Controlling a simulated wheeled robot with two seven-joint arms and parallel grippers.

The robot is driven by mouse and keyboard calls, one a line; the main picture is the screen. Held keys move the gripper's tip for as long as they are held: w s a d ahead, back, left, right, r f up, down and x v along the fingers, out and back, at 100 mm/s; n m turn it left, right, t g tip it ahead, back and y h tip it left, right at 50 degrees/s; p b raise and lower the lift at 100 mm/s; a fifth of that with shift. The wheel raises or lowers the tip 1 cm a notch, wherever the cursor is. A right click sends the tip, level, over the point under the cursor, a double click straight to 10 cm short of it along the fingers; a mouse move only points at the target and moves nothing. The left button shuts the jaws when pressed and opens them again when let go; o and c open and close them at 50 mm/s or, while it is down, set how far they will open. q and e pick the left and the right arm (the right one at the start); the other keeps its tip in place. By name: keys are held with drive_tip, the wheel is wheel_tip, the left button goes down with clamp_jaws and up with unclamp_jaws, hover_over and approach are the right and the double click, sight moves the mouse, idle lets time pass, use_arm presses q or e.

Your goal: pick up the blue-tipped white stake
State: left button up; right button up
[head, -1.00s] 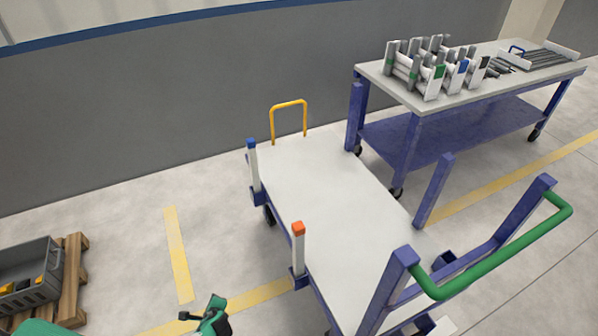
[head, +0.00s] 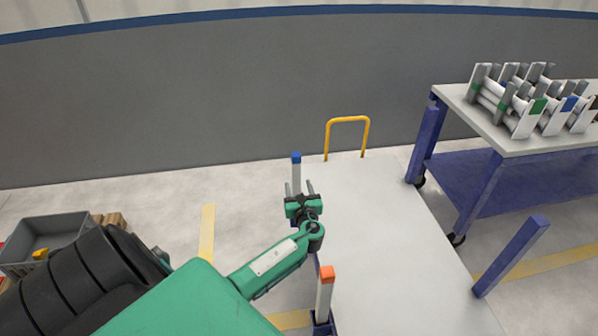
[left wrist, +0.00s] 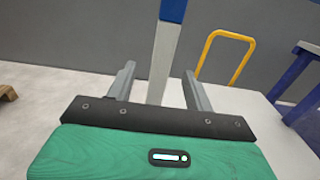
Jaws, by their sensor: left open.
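The blue-tipped white stake (head: 296,172) stands upright at the left edge of the cart, its lower part hidden behind my gripper in the head view. My left gripper (head: 300,187) is open, with its two fingers to either side of the stake in the picture. In the left wrist view, the stake (left wrist: 162,58) rises between the open fingers (left wrist: 157,84), with visible gaps on both sides. I cannot tell how deep it sits between them. My right gripper is not in view.
An orange-tipped white stake (head: 325,295) stands nearer on the same cart edge, beside my left forearm. The white cart deck (head: 385,240) is bare. A yellow handle (head: 347,120) rises at its far end. A blue table (head: 510,146) with racks stands right; a grey bin (head: 45,240) is left.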

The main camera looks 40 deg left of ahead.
sight(297, 177)
use_arm(q)
drive_tip(key=shift+x, duration=1.25)
drive_tip(key=b+x, duration=0.1)
drive_tip(key=x, duration=0.3)
drive_tip(key=shift+w+f, duration=0.2)
drive_tip(key=shift+w, duration=0.05)
drive_tip(key=shift+w+a, duration=0.2)
drive_tip(key=shift+a, duration=0.15)
drive_tip(key=shift+c, duration=0.2)
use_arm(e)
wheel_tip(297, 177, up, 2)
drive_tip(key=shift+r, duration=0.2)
use_arm(q)
drive_tip(key=shift+r, duration=0.1)
clamp_jaws()
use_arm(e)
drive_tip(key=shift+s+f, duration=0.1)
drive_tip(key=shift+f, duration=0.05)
